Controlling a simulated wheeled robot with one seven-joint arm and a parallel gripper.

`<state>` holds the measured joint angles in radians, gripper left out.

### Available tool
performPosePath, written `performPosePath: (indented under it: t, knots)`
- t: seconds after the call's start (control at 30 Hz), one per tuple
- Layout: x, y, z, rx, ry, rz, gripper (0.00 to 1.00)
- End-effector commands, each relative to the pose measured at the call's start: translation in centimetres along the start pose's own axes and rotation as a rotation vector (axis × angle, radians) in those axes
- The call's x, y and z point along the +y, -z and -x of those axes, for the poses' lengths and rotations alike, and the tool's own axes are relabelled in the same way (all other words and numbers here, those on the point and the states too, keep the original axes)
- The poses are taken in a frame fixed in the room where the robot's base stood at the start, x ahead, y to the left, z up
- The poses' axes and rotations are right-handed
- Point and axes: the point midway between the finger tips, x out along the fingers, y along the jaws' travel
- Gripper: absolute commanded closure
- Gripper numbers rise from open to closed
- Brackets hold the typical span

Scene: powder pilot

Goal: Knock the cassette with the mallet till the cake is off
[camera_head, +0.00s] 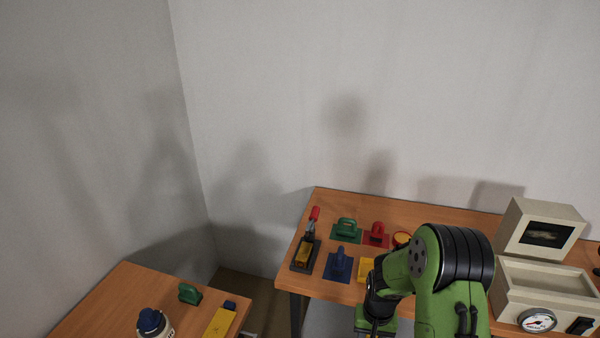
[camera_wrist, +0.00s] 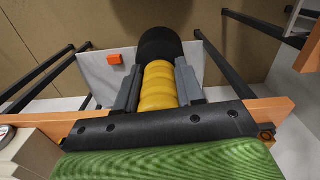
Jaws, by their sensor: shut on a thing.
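In the wrist view my gripper (camera_wrist: 158,78) has its grey fingers closed on either side of a yellow ribbed handle. The handle runs into a wide black rounded end, and together they look like the mallet (camera_wrist: 168,45). In the head view my green arm covers part of the bench front, and the mallet is not clearly visible there. I cannot surely pick out the cassette or the cake. A yellow piece (camera_head: 303,253) sits in a dark fixture (camera_head: 313,265) with a red-handled lever at the bench's left end.
On the wooden bench (camera_head: 330,205) stand a green tool (camera_head: 346,228), a red one (camera_head: 377,232) and a blue one (camera_head: 339,264) on coloured mats. A beige box with a dark screen (camera_head: 541,232) and a gauge unit (camera_head: 540,295) stand right. A second table (camera_head: 125,285) is left.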

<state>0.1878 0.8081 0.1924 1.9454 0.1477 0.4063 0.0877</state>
Motion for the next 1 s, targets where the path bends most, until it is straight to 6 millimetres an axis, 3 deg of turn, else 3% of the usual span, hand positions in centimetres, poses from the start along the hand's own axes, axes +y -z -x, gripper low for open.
performPosePath:
  t: [0.1, 0.2, 1.0]
  knots:
    - [-2.2, -0.5, -0.8, -0.001, -0.004, 0.16, 1.0]
    - [-2.8, -0.6, -0.9, 0.001, -0.005, 0.204, 1.0]
    - [-2.7, -0.6, -0.8, 0.001, -0.004, 0.199, 1.0]
